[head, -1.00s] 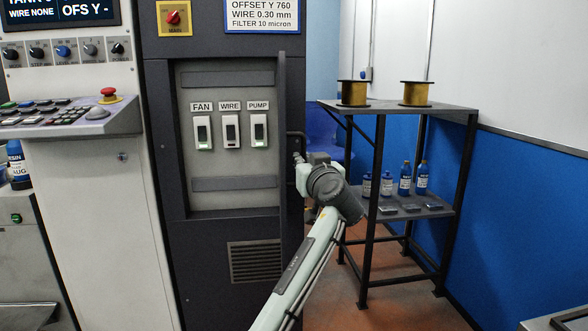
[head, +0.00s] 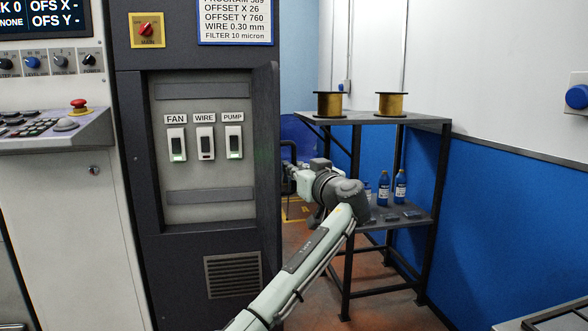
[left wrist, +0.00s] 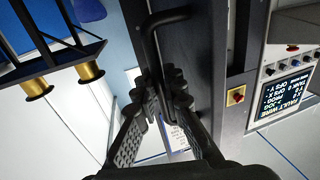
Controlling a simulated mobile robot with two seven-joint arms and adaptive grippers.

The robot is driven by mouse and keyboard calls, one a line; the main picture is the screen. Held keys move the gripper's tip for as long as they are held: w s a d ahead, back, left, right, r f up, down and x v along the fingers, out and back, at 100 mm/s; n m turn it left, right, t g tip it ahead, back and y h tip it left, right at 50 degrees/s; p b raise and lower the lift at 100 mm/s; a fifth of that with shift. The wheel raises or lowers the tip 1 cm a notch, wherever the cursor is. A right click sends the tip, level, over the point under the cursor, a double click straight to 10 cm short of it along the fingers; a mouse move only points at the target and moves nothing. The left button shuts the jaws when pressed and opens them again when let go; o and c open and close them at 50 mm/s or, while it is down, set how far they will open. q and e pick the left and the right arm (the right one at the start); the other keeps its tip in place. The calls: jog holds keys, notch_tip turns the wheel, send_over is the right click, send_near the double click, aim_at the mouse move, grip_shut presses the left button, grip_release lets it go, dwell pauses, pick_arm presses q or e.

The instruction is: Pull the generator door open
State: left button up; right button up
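The generator door (head: 266,150) is a dark panel standing out from the right side of the cabinet opening, so the switches inside are exposed. Its black bar handle (head: 286,152) is on the outer, right-hand face. My left gripper (head: 288,172) is at this handle, its fingers small and partly hidden in the head view. In the left wrist view the handle (left wrist: 150,42) runs down between the two fingertips of my left gripper (left wrist: 166,92), which are closed around it. The dark door face (left wrist: 192,62) lies just beyond. My right gripper is in neither view.
A metal rack (head: 408,117) with gold wire spools (head: 328,105) and blue bottles stands close behind and right of my left arm. A control panel (head: 50,132) juts out at left. Orange-brown floor shows around the rack.

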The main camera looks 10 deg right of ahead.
pick_arm(q)
jog(key=shift+o, duration=0.5)
jog(key=shift+a, duration=0.1)
jog(key=shift+s+d, duration=0.2)
jog(key=v, duration=1.1)
jog(key=shift+s, duration=0.25)
